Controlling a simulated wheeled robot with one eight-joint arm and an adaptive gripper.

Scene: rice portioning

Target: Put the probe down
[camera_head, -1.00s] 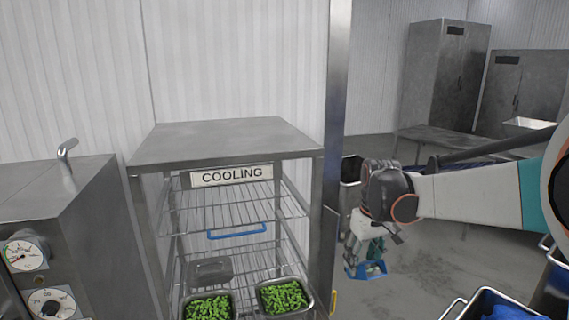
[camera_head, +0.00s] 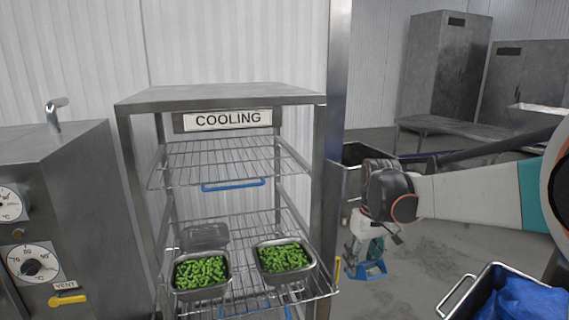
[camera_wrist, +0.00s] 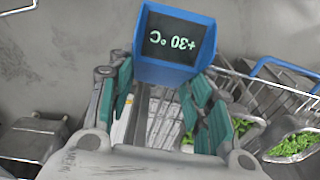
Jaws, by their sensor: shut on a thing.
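The probe (camera_wrist: 175,40) has a blue housing and a dark display reading +30 °C, upside down in the wrist view. Its blue body also shows in the head view (camera_head: 371,270). My gripper (camera_wrist: 163,100) is shut on the probe between its teal finger pads. In the head view my gripper (camera_head: 368,248) hangs in the air just right of the cooling rack's post, with the probe at its lower end. The probe's tip cannot be made out.
The rack labelled COOLING (camera_head: 227,121) stands at the left of my gripper, with two pans of green food (camera_head: 200,272) (camera_head: 284,258) on a lower wire shelf. An oven-like unit (camera_head: 60,210) is further left. A bin with blue lining (camera_head: 515,300) is at the lower right.

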